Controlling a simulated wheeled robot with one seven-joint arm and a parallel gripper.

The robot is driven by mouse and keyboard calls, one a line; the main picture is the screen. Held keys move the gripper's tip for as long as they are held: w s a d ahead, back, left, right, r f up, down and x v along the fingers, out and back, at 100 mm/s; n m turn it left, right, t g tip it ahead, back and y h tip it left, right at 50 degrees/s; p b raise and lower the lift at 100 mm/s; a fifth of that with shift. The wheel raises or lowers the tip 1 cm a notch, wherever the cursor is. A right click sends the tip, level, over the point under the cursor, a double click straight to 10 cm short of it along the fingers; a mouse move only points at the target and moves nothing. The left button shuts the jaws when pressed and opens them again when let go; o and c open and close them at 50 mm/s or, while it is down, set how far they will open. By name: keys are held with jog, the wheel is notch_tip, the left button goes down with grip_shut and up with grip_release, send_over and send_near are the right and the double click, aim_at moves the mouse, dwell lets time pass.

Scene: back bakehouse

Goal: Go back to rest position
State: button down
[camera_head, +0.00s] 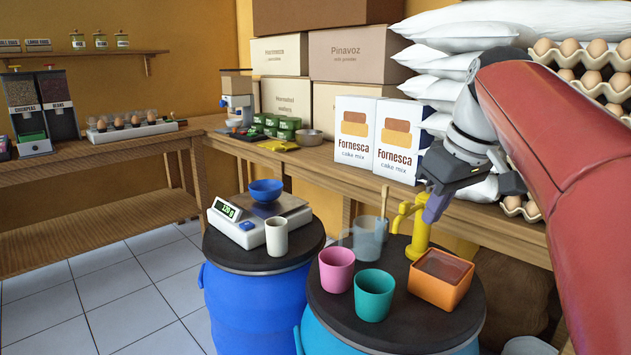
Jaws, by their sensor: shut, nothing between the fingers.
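My arm reaches in from the right edge, its red link crossing the right side of the view. My gripper (430,215) hangs above the right-hand barrel top (405,331), with its fingers pointing down. It is shut, with nothing seen held in it. It overlaps a yellow tap-like piece (420,240) in the picture; I cannot tell whether they touch. An orange square container (441,291) stands just below and to the right of the gripper. A clear jug (368,243) stands to its left.
A pink cup (336,283) and a teal cup (374,306) stand at the front of the same barrel. The left barrel (222,251) carries a scale (276,234) with a blue bowl (266,190), and a white cup (277,237). Cake mix boxes (352,153) and egg trays (597,88) stand behind.

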jog(key=s+a+f+m+t+h, duration=0.2)
jog(key=s+f+m, duration=0.4)
jog(key=s+f, duration=1.2)
notch_tip(320, 180, down, 4)
jog(key=shift+a+r, duration=0.15)
jog(key=shift+a, duration=0.4)
